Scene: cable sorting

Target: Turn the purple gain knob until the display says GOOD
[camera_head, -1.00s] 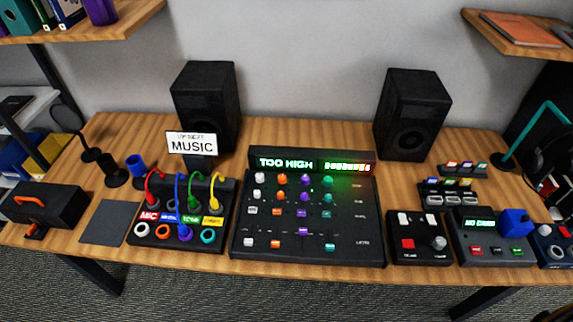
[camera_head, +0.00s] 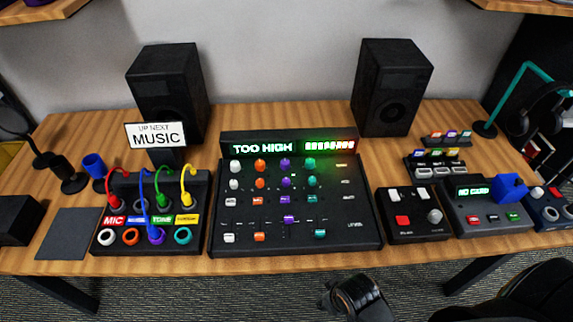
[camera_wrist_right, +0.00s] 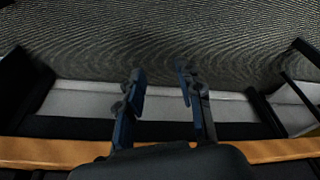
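The black mixer (camera_head: 345,238) stands mid-table. Its display (camera_head: 262,148) reads TOO HIGH in green, beside a level bar (camera_head: 330,147) running from green to red. The purple column has an upper round knob (camera_head: 285,163) and a lower one (camera_head: 285,183); their printed labels are too small to read. My right gripper (camera_wrist_right: 160,78) is open and empty in the right wrist view, with carpet behind its fingers. In the head view, a dark part of my right arm shows below the table's front edge, apart from the mixer. My left gripper is not in view.
A patch panel (camera_head: 202,205) with coloured cables stands left of the mixer. A switch box (camera_head: 410,232) and a NO CARD box (camera_head: 490,222) stand to its right. Two speakers (camera_head: 165,85) (camera_head: 392,85) stand behind. The wooden table (camera_head: 300,264) has a clear front strip.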

